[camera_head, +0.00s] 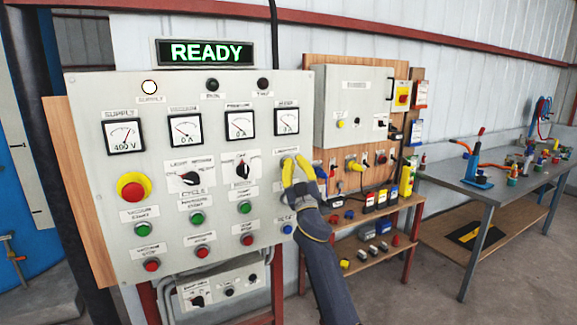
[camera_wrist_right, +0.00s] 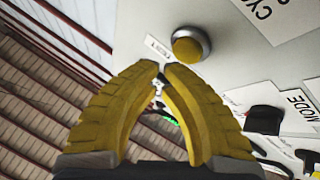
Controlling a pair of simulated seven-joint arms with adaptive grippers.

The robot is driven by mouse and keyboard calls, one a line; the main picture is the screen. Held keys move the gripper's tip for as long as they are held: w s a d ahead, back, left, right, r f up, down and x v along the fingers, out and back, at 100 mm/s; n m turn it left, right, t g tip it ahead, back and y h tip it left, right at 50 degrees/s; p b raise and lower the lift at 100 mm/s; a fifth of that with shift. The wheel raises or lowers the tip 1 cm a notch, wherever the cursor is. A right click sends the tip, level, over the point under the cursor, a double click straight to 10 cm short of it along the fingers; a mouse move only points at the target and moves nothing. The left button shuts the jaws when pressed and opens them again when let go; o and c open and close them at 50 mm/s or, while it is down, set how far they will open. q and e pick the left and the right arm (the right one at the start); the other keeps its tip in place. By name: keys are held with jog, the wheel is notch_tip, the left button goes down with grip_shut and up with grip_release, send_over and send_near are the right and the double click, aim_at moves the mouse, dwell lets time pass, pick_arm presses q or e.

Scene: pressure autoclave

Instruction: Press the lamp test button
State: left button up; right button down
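The lamp test button shows in the right wrist view as a round amber button (camera_wrist_right: 190,45) with a silver ring, just beyond the fingertips and a little to their right. A small label beside it ends in "TEST". My right gripper (camera_wrist_right: 160,67) is empty, its yellow fingertips drawn together with a thin gap; I see no contact with the button. In the head view my right gripper (camera_head: 293,161) is at the right side of the grey control panel (camera_head: 215,90), below the lamp test label, and its fingers hide the button. My left gripper is not in view.
Dials, a red emergency stop (camera_head: 133,188), black knobs and green and red buttons cover the panel. A blue button (camera_head: 287,229) lies below my right gripper. A green READY sign (camera_head: 206,52) is above. A shelf and a metal workbench (camera_head: 470,172) stand to the right.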

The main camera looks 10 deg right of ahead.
jog(key=shift+s+d, duration=0.2)
jog(key=shift+s, duration=0.6)
jog(key=shift+s+d, duration=0.15)
jog(key=shift+s, duration=0.65)
jog(key=shift+s+d, duration=0.2)
jog(key=shift+s, duration=0.6)
